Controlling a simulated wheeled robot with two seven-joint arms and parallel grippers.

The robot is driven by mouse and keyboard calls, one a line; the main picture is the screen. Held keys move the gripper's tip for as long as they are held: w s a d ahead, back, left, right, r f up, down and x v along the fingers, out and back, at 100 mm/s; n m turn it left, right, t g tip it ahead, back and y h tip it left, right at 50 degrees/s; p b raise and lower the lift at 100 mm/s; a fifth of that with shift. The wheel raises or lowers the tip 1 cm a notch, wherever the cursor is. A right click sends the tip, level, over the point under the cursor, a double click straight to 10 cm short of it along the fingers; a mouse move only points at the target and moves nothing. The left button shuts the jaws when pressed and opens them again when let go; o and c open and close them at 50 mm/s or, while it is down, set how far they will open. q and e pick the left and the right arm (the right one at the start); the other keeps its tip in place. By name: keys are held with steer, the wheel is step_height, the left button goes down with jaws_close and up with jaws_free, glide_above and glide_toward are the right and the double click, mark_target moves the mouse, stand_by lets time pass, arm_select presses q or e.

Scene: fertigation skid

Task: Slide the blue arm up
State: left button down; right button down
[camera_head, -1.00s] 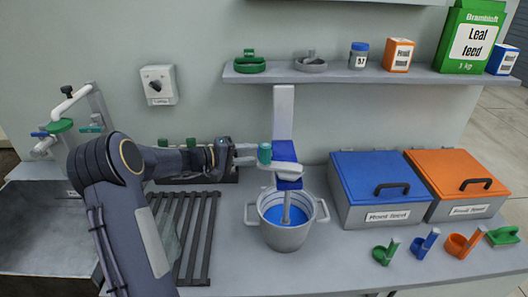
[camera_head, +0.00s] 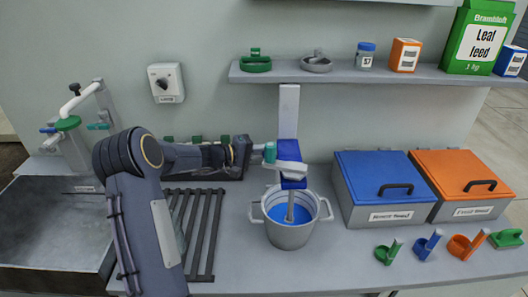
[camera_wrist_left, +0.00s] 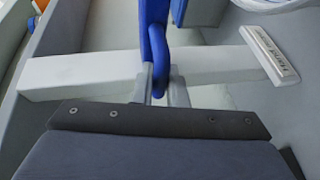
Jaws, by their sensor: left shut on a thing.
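The blue arm (camera_head: 289,150) sits on an upright pale grey post (camera_head: 289,104) below the wall shelf. A whitish mixer head juts forward from it, with a shaft reaching down into a grey pot (camera_head: 289,234). My left gripper (camera_head: 268,156) comes in from the left at the height of the blue arm. In the left wrist view my gripper (camera_wrist_left: 161,86) is shut on a blue loop-shaped part (camera_wrist_left: 158,50) of the arm, which sits between its two grey fingers. The pale post (camera_wrist_left: 85,72) crosses behind it there. My right gripper is not in view.
The shelf (camera_head: 345,77) overhangs the post's top and carries jars and boxes. A blue-lidded bin (camera_head: 382,180) and an orange-lidded bin (camera_head: 460,178) stand to the right. A slatted rack (camera_head: 205,240) and a sink (camera_head: 50,235) lie left.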

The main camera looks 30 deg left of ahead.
arm_select(q)
step_height(320, 180, up, 18)
steer(key=p, duration=0.2)
steer(key=shift+p, duration=0.3)
steer(key=c, duration=1.5)
jaws_free()
steer(key=shift+o, duration=0.2)
steer(key=shift+f, duration=0.15)
steer(key=b+v, duration=0.2)
steer(key=v, duration=0.5)
steer(key=shift+s+a, duration=0.25)
steer(key=shift+s, duration=0.05)
